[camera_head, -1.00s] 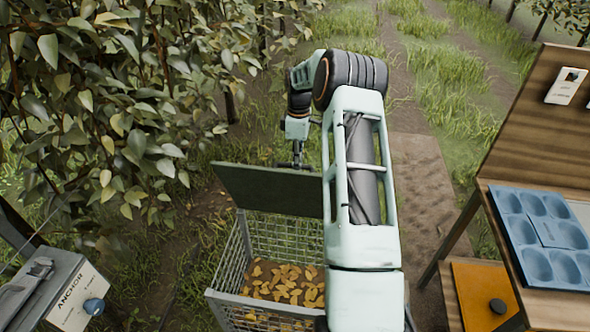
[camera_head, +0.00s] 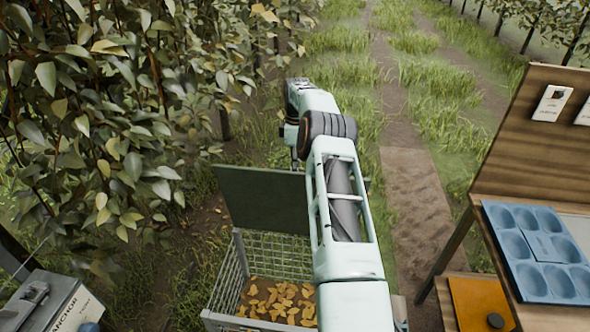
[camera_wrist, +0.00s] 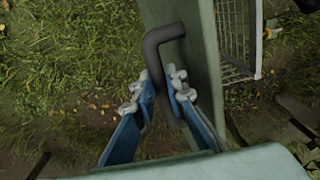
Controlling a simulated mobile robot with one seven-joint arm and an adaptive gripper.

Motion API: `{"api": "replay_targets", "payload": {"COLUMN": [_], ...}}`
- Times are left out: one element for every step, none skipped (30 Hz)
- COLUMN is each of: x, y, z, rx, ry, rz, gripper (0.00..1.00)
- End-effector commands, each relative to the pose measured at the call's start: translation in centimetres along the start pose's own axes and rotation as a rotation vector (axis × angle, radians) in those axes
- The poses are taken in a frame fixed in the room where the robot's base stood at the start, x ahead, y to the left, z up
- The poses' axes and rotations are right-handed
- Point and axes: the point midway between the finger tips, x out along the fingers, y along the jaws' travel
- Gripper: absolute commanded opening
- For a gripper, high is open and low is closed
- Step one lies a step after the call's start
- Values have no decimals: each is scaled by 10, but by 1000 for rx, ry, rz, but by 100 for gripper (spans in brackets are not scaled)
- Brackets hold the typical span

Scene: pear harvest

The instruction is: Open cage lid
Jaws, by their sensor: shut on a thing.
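The cage (camera_head: 235,268) is a wire-mesh box with yellow leaves at its bottom, low in the middle of the head view. Its dark green lid (camera_head: 262,200) is raised and stands tilted up at the cage's far side. The wrist view shows the lid (camera_wrist: 200,80) edge-on, with a dark bent handle (camera_wrist: 165,36) on it. My gripper (camera_wrist: 162,92) has its blue fingers shut on the handle. In the head view my gripper is hidden behind the lid and my arm. Part of the cage mesh (camera_wrist: 236,40) shows at the wrist view's upper right.
A grey box marked ANCHOR (camera_head: 70,312) stands at the lower left. A wooden stand (camera_head: 515,150) with a blue tray (camera_head: 540,250) and an orange panel (camera_head: 482,302) is at the right. Leafy branches (camera_head: 110,110) fill the upper left. The path beyond is clear.

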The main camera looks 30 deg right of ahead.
Motion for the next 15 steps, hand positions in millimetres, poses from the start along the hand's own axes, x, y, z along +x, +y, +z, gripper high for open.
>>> {"api": "replay_targets", "payload": {"x": [10, 10, 10, 10, 10, 10, 10, 10, 10, 11, 11, 11, 11, 11, 11], "y": [-2, -2, -2, -2, -2, -2, -2, -2, -2, -2, -2, -2, -2, -2, -2], "z": [3, 4, 3, 3, 3, 3, 3, 3, 3, 3, 3, 3, 3, 3, 3], "rx": [-1, -1, -1, -1, -1, -1, -1, -1, -1, -1, -1, -1, -1, -1, -1], "ry": [-8, -9, -9, -9, -9, -8, -8, -8, -8, -8, -8, -8, -8, -8, -8], "rz": [-13, -14, -14, -14, -14, -15, -15, -15, -15, -15, -15, -15, -15, -16, -16], "gripper": [0, 0, 0, 0, 0, 0, 0, 0, 0, 0, 0, 0, 0, 0, 15]}}
